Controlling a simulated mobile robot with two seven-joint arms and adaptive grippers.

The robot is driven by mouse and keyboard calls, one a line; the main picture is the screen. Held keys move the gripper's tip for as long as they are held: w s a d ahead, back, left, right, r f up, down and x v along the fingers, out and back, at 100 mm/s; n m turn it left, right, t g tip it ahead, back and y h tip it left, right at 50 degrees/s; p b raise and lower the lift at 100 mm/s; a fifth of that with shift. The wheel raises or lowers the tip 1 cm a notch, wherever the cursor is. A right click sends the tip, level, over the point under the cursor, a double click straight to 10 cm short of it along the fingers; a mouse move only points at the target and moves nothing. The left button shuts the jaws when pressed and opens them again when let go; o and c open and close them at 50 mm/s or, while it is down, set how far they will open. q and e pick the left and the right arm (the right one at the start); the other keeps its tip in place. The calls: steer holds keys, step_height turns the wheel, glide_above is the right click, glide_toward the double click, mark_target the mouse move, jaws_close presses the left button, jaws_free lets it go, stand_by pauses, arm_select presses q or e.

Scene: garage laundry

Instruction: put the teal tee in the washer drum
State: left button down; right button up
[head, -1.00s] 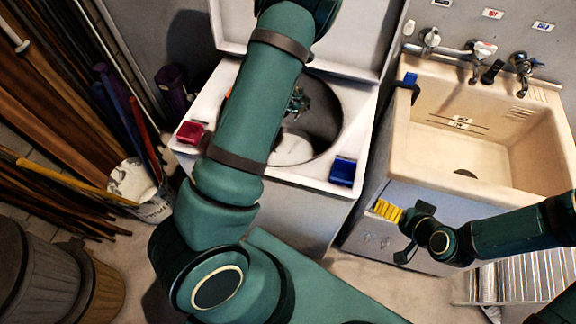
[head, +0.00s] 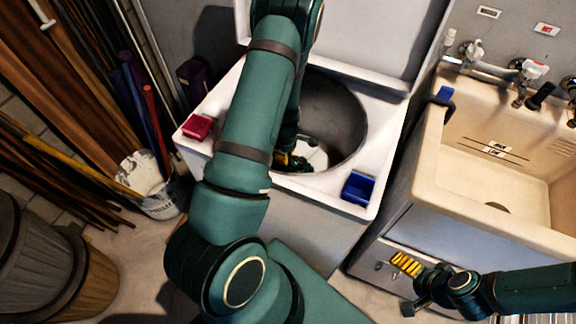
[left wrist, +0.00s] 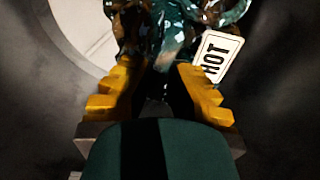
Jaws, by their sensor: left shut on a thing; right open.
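The teal tee (left wrist: 172,40) is a dark, glossy, crumpled bundle at the top of the left wrist view. My left gripper (left wrist: 160,85) is shut on it, with a yellow ribbed finger on each side. In the head view my left gripper (head: 287,160) is inside the washer drum (head: 338,112), low and near its front side. My own arm hides part of the drum and most of the tee there. My right gripper (head: 410,284) is open and empty in front of the sink cabinet.
The washer's lid (head: 345,35) stands open. A red item (head: 197,127) and a blue item (head: 358,188) sit on its top at the front corners. A beige sink (head: 510,185) stands to the right. A bucket (head: 160,190) and long poles are at left.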

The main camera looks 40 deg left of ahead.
arm_select(q)
steer(key=shift+w+f+b, duration=0.1)
steer(key=shift+f+b, duration=0.45)
steer(key=shift+f, duration=1.7)
steer(key=shift+r, duration=0.1)
steer(key=shift+f+b, duration=0.4)
steer(key=shift+f, duration=0.1)
steer(key=shift+f, duration=0.15)
steer(key=c, duration=1.1)
jaws_free()
